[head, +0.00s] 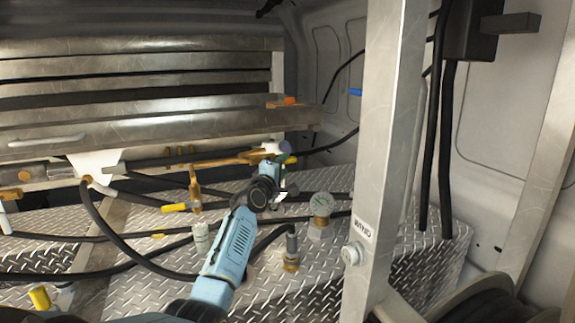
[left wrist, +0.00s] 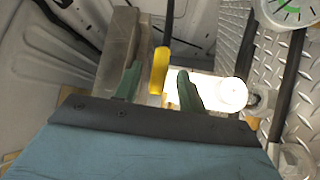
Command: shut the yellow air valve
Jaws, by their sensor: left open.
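A yellow valve handle (left wrist: 160,70) shows between the two green fingers of my left gripper (left wrist: 158,78) in the left wrist view. The fingers stand apart, with a gap on the left side of the handle. A bright white cylindrical fitting (left wrist: 232,94) lies to the right, partly behind that finger. In the head view, my left gripper (head: 283,174) reaches the pipework at the back, and a yellow handle (head: 291,160) shows at its far end. The valve body is mostly hidden. My right gripper is out of view.
A pressure gauge (head: 321,204) stands right of my left gripper. Another yellow handle (head: 175,207) is on the pipework to the left. Black hoses (head: 120,228) cross the diamond-plate deck (head: 315,275). A metal post (head: 388,130) rises on the right.

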